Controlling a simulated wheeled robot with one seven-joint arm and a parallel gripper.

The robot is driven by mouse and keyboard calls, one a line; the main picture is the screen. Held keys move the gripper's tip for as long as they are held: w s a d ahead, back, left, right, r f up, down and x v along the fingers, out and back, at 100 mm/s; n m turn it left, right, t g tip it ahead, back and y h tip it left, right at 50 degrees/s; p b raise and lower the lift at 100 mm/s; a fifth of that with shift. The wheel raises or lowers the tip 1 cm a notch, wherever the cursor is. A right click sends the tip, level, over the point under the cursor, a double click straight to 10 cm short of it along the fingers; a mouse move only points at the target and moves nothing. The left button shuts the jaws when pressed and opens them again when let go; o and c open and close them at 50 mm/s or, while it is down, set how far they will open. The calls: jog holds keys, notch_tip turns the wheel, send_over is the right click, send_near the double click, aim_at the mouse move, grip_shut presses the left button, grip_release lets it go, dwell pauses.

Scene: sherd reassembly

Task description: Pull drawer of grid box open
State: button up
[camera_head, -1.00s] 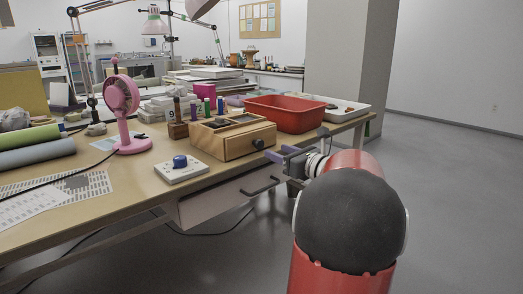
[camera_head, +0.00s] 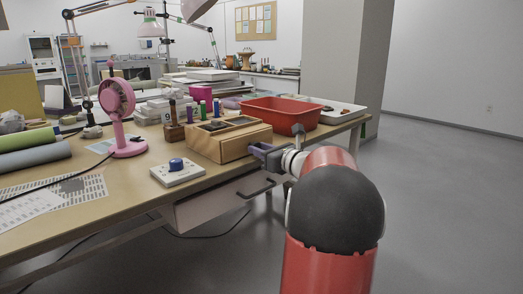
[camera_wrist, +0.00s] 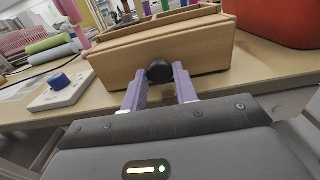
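The grid box (camera_head: 205,146) is a light wooden box with an open compartmented top, standing near the table's front edge. In the wrist view its front face (camera_wrist: 205,55) carries a round black knob (camera_wrist: 159,71). My gripper (camera_wrist: 160,80) has its two purple fingers apart, one on each side of the knob. Whether either finger touches the knob cannot be told. In the head view my gripper (camera_head: 261,152) is at the box's front and hides the knob. The drawer front looks flush with the box.
A red tray (camera_head: 283,115) stands right behind the box. A white device with a blue knob (camera_head: 177,170) and a pink fan (camera_head: 119,115) are to the left. A table drawer with a black handle (camera_head: 256,189) lies below the tabletop. The floor at right is clear.

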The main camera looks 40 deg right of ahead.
grip_shut()
jog(key=s+d, duration=0.1)
jog(key=s, duration=1.1)
jog(key=shift+s, duration=0.1)
jog(key=o, duration=0.8)
grip_release()
jog(key=s, duration=0.7)
jog(key=shift+s+d, duration=0.3)
jog(key=shift+s, duration=0.05)
jog(key=shift+a, duration=0.1)
